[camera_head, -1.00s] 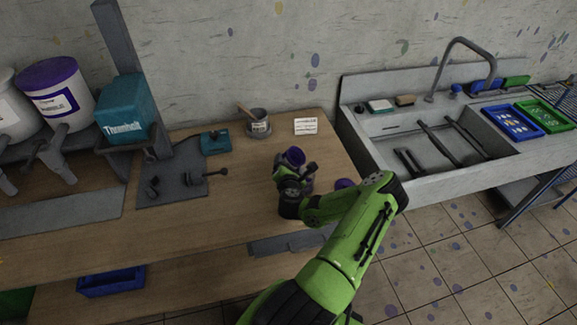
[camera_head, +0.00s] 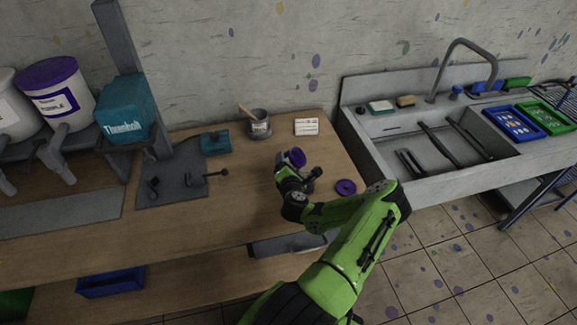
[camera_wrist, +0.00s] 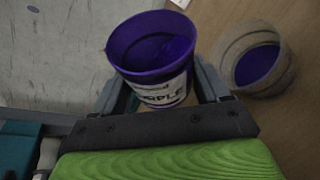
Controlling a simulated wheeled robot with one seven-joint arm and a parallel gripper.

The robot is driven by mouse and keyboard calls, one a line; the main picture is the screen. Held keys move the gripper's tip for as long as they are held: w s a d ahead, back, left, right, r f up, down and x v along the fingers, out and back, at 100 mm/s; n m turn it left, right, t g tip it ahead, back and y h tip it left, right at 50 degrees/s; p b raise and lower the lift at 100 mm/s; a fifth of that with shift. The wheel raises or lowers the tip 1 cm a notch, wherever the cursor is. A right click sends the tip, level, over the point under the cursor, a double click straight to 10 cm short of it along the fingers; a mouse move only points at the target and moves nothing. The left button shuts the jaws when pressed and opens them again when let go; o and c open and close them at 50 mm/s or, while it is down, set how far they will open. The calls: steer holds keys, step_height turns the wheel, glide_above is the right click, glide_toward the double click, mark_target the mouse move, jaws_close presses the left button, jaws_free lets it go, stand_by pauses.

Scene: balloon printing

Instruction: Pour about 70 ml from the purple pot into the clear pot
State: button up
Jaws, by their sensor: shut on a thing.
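The purple pot (camera_wrist: 160,88) has a purple rim and a white label, partly readable as PURPLE, and sits between the fingers of my gripper (camera_wrist: 165,90). My gripper is shut on it. In the head view the purple pot (camera_head: 297,157) is near the table's right part, its mouth seeming to lean right. I cannot tell the exact tilt or the ink level. The clear pot (camera_wrist: 232,62) has greyish see-through walls and purple ink inside. It is right of the purple pot in the wrist view, apart from it in the picture. My arm seems to hide it in the head view.
A purple lid (camera_head: 345,186) lies right of my gripper. Behind are a grey pot with a stick (camera_head: 258,126) and a white card (camera_head: 306,126). A teal block (camera_head: 215,142) and clamp plate (camera_head: 172,188) stand left. The sink (camera_head: 440,145) is right.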

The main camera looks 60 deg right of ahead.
steer(key=shift+f+m+t, duration=0.1)
steer(key=shift+m+t, duration=0.5)
steer(key=shift+m, duration=0.4)
steer(key=shift+r+n+g+p, duration=0.4)
steer(key=shift+n+p, duration=0.1)
steer(key=shift+p, duration=0.55)
steer(key=shift+n+p, duration=0.3)
steer(key=shift+p, duration=0.05)
steer(key=shift+f, duration=0.3)
